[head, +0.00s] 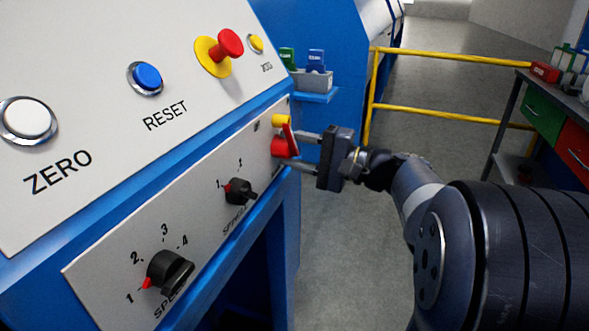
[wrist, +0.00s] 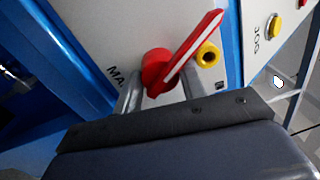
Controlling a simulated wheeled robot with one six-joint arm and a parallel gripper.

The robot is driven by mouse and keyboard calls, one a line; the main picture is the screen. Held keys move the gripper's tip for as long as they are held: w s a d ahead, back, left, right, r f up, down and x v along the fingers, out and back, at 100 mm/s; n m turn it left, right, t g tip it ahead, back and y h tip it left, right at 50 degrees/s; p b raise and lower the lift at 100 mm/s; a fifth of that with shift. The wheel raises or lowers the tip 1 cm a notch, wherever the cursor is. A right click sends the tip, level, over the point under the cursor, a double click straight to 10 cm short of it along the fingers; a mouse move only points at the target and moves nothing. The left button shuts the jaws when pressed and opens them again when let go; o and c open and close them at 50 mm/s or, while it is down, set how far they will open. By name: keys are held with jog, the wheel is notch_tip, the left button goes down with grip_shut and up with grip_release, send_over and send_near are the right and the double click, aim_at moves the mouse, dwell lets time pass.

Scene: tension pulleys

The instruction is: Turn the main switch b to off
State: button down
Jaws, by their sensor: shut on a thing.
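The main switch (head: 279,147) is a red rotary knob with a red lever at the right end of the lower panel. In the wrist view the red knob (wrist: 155,63) and its flat lever (wrist: 191,46) show clearly, the lever slanting up to the right. A yellow round part (head: 281,120) sits just above the switch, and it also shows in the wrist view (wrist: 208,54). My gripper (head: 292,148) reaches in from the right and is shut on the red switch, one finger on each side. The lettering beside the switch is mostly hidden.
Other knobs, a speed selector (head: 168,270) and a smaller two-position knob (head: 239,191), share the lower panel. A red emergency button (head: 230,43) and a blue reset button (head: 146,77) sit above. A yellow railing (head: 455,113) and a workbench stand behind my arm.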

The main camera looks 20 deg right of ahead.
jog(key=shift+f+n+b, duration=0.1)
jog(key=shift+n+b, duration=1.6)
jog(key=shift+b, duration=0.15)
jog(key=shift+n, duration=0.3)
jog(key=c, duration=0.9)
grip_release()
jog(key=shift+s+a, duration=0.1)
jog(key=shift+c, duration=0.2)
jog(key=shift+o, duration=0.3)
jog(key=shift+r, duration=0.4)
